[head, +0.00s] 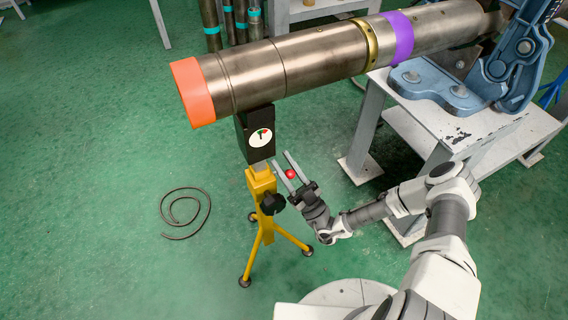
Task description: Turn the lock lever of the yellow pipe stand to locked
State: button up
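The yellow pipe stand (260,183) stands on its tripod legs below the orange-ended end of a large metal pipe (320,56). Its black head (242,140) is under the pipe and carries a round white dial (261,138) with green and red marks and a dark pointer; the exact reading is too small to tell. A red ball knob (291,174), apparently the lock lever's end, shows between the fingers of my gripper (280,157). The fingers look open, with gaps beside the knob. The lever's shaft is hidden or too small to see.
A black clamp knob (272,203) sits on the stand's column, close to my gripper. A blue vise (470,80) on a grey table (455,128) holds the pipe at right. A dark hose coil (185,212) lies on the green floor. Floor left of the stand is mostly clear.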

jog(key=o, duration=0.3)
jog(key=shift+o, duration=0.2)
jog(key=v, duration=1.2)
jog(key=shift+p, duration=0.35)
